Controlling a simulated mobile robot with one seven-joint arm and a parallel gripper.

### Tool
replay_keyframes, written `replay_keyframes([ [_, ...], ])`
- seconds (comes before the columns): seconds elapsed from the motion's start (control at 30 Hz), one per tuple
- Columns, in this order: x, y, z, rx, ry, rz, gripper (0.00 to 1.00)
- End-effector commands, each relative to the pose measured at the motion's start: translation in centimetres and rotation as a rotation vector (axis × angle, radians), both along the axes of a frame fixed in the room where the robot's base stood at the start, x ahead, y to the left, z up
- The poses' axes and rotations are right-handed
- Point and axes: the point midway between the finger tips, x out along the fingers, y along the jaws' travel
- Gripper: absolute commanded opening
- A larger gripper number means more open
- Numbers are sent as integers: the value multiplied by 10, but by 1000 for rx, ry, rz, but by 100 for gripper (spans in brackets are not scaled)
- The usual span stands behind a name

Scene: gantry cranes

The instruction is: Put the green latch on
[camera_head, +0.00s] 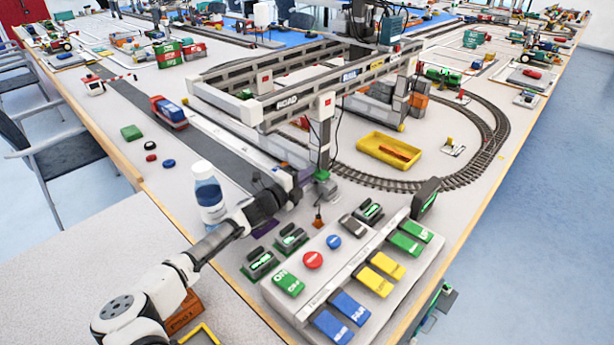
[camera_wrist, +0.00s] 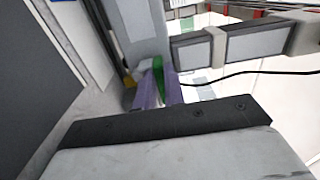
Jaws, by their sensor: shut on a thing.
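The green latch (camera_head: 322,176) sits low at the near leg of the gantry crane (camera_head: 322,132), in the head view. In the wrist view the green latch (camera_wrist: 158,72) shows as a narrow strip between two purple fingertips. My gripper (camera_head: 306,180) reaches in from the left and is shut on the latch. In the wrist view my gripper (camera_wrist: 158,90) is right beside a grey upright (camera_wrist: 135,30). The lower part of the latch is hidden by the fingers, and I cannot tell whether it is seated.
A control panel (camera_head: 352,262) with coloured buttons and switches stands just in front. A white bottle (camera_head: 208,193) stands close to my forearm. A yellow tray (camera_head: 389,150) lies behind the crane leg, inside the curved track (camera_head: 480,165). A truck (camera_head: 169,112) stands on the grey road.

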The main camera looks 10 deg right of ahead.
Motion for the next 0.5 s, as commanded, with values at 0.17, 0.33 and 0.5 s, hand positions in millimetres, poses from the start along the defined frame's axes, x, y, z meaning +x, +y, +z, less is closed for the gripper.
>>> replay_keyframes([
  [0.17,0,1,-1,-3,4,1,0],
  [0.33,0,1,-1,-3,4,1,12],
  [0.5,0,0,-1,-2,5,1,33],
])
